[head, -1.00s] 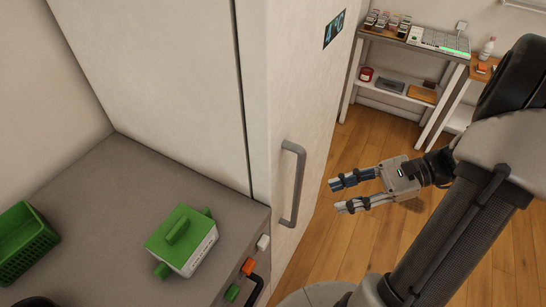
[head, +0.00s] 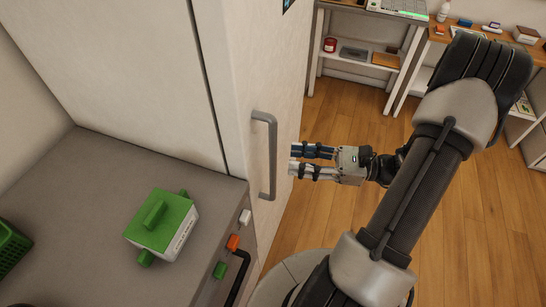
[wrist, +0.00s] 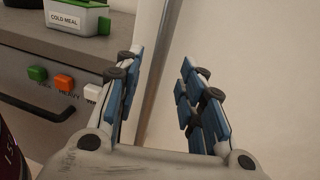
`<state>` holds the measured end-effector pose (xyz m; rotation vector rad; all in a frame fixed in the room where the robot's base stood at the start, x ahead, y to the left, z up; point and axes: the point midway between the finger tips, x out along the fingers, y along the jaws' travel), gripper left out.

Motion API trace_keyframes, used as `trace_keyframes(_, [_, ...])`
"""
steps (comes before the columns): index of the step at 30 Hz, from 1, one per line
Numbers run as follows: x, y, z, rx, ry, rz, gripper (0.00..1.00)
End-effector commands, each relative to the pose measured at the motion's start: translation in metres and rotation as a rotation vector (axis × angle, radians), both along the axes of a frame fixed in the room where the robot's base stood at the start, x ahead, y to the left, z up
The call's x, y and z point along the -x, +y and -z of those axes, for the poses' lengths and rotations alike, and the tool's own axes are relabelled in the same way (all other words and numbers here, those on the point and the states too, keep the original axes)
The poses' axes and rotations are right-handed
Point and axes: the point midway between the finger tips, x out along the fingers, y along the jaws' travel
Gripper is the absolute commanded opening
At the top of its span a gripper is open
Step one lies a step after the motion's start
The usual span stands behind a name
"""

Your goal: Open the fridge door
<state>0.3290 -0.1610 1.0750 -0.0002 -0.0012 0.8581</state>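The fridge door (head: 240,60) is a tall pale panel and looks shut. Its grey vertical bar handle (head: 272,158) is on the front face. My gripper (head: 292,161) is open, just to the right of the handle, with its fingers pointing at it and a small gap between. In the wrist view the two blue-padded fingers (wrist: 160,85) are apart with nothing between them.
A grey counter (head: 70,215) left of the fridge bears a green-lidded container (head: 165,225), labelled "COLD MEAL" in the wrist view (wrist: 75,17), and a green basket (head: 10,248). Colored buttons and a dark handle (head: 238,278) are on its front. Shelves (head: 365,70) stand behind; wooden floor is clear at right.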

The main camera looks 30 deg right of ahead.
Motion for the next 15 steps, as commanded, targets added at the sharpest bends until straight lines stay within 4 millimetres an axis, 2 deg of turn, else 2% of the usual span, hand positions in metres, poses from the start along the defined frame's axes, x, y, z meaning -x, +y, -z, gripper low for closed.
trace_keyframes(1, [-0.007, 0.010, 0.001, -0.001, 0.002, -0.006, 0.36])
trace_keyframes(6, [-0.028, 0.034, 0.001, 0.000, 0.001, -0.005, 0.36])
trace_keyframes(15, [-0.045, 0.053, 0.000, 0.000, 0.001, -0.002, 0.36])
